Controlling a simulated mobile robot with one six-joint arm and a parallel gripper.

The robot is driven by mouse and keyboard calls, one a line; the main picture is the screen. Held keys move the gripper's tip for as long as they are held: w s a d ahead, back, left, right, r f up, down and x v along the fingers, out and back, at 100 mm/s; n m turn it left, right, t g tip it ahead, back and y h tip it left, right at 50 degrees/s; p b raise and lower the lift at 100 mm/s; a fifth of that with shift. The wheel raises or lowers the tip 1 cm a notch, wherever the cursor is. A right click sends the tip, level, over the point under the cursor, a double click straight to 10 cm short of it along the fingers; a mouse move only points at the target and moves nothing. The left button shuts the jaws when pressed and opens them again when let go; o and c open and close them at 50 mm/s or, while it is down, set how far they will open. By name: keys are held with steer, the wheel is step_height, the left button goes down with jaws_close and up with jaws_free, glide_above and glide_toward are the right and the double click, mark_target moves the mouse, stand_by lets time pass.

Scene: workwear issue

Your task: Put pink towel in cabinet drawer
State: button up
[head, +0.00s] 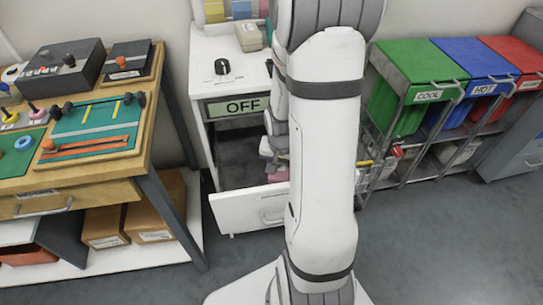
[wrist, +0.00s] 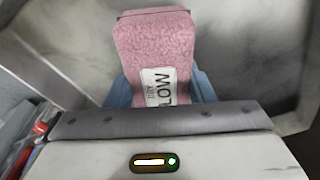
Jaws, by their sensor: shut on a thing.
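The pink towel (wrist: 155,42) is a folded block with a white label reading "DRY LOW" in the wrist view. My gripper (wrist: 160,88) is shut on it, with blue fingers on either side. In the head view a small pink part of the towel (head: 279,175) shows beside my arm, at the open cabinet drawer. The white cabinet (head: 213,50) has its drawer (head: 245,212) pulled out, with a dark inside. My arm hides the right part of the drawer and most of the gripper. I cannot tell whether the towel touches the drawer.
A wooden workbench (head: 150,130) with control panels stands at left, with cardboard boxes (head: 105,226) below. Green (head: 410,65), blue (head: 468,62) and red (head: 512,52) bins stand in a metal rack at right. An "OFF" sign (head: 240,107) is on the cabinet. Grey floor is clear in front.

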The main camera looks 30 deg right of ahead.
steer(key=shift+w+a, duration=0.15)
steer(key=shift+w, duration=1.4)
steer(key=w, duration=0.1)
steer(key=w+f, duration=0.1)
steer(key=shift+w+a, duration=0.1)
steer(key=shift+w, duration=0.3)
steer(key=shift+f, duration=0.15)
steer(key=o, duration=1.1)
steer(key=shift+b, duration=0.3)
steer(key=shift+c, duration=0.2)
